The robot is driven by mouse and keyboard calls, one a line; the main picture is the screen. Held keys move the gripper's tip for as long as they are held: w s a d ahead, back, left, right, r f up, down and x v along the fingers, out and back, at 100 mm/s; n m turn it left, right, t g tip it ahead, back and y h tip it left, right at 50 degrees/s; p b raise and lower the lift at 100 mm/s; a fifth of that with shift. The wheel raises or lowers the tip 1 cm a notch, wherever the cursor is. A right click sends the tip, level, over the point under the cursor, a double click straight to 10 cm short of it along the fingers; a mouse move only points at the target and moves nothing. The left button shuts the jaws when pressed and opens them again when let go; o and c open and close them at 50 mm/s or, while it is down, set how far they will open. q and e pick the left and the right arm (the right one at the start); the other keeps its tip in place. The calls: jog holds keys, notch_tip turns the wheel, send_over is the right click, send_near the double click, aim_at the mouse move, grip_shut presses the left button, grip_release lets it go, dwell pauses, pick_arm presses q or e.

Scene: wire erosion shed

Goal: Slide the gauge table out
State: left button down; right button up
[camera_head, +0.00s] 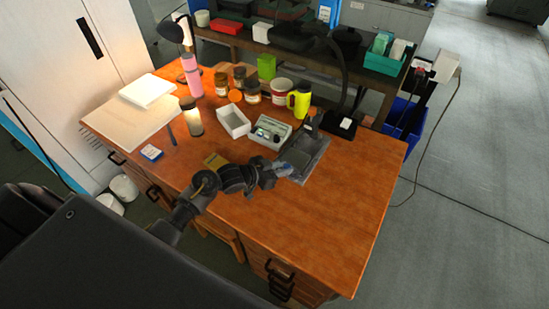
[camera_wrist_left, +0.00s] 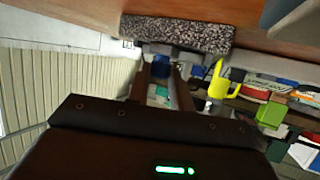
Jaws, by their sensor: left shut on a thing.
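The gauge table (camera_head: 311,148) is a grey, flat, roughly rectangular piece on the wooden desk, right of the middle. In the left wrist view a speckled granite slab (camera_wrist_left: 178,32), which seems to be its front, lies just past my fingertips. My left gripper (camera_head: 276,170) reaches in from the left to its near edge. The gripper also shows in the left wrist view (camera_wrist_left: 164,72), its fingers shut on a small grey and blue part at that edge. The fingers and wrist hide the exact grip. My right gripper is not in view.
The wooden desk (camera_head: 310,235) is bare in front and to the right. A grey instrument box (camera_head: 270,131), a white tray (camera_head: 233,121), a yellow mug (camera_head: 299,100) and several jars stand behind and left. A black lamp stand (camera_head: 343,123) rises behind the gauge table.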

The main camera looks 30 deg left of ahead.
pick_arm(q)
jog(key=shift+s+f, duration=0.1)
jog(key=c, duration=1.2)
grip_release()
jog(key=shift+s, duration=0.15)
jog(key=shift+c, duration=0.2)
jog(key=shift+a, duration=0.1)
jog(key=b+v, duration=0.1)
jog(key=v, duration=0.9)
jog(key=shift+s+a, duration=0.15)
jog(key=shift+s, duration=0.2)
